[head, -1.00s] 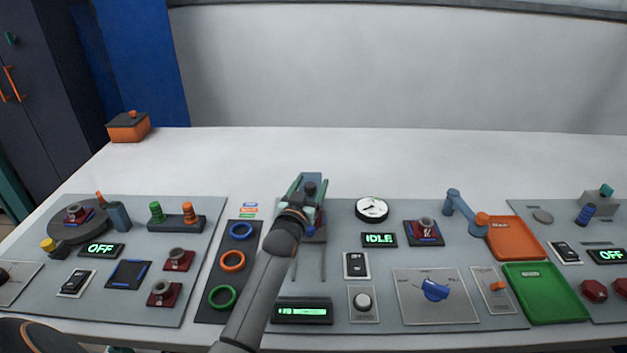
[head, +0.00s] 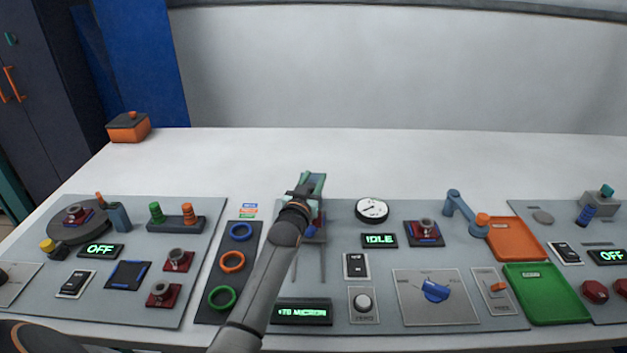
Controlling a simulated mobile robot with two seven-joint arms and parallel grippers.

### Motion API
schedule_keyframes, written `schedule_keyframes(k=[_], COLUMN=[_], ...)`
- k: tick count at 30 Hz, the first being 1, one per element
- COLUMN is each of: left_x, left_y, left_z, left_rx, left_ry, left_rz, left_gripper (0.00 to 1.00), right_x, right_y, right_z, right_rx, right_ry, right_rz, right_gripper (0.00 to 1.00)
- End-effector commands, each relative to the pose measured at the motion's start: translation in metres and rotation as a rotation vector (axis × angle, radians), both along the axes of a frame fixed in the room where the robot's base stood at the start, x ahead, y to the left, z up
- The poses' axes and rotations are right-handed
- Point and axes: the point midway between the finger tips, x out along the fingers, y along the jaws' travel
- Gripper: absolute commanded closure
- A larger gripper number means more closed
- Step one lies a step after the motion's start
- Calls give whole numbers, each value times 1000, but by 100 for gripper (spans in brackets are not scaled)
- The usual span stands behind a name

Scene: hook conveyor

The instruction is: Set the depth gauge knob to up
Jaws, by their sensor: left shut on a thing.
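My left gripper (head: 313,187) is over the back end of a small slide unit with two rails (head: 322,263) on the middle panel. Its green-tipped fingers are close together, shut on what looks like the unit's dark knob. The gripper hides the knob, so its setting cannot be read. A round white gauge (head: 372,209) with a dark needle stands to the right. A lit display (head: 302,312) at the panel's front shows green text that looks like "TO MICRON". My right gripper is not in view.
A blue rotary knob (head: 435,291) sits on a plate to the right, near orange (head: 516,238) and green (head: 546,292) trays. Coloured rings (head: 232,261) lie left of my arm. The white table behind the panels is mostly clear, with an orange box (head: 128,127) at far left.

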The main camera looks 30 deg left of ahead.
Motion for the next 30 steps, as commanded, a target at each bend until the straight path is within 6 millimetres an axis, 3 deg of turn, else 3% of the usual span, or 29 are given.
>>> schedule_keyframes(k=[1, 7, 30], left_x=[0, 0, 0], left_y=[0, 0, 0], left_z=[0, 0, -1], left_rx=[0, 0, -1], left_ry=[0, 1, 2], left_rz=[0, 0, 0], left_gripper=[78, 100, 100], right_x=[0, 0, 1], right_y=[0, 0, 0], right_z=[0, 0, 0], right_rx=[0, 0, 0], right_ry=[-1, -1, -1], right_rz=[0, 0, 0], right_gripper=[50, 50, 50])
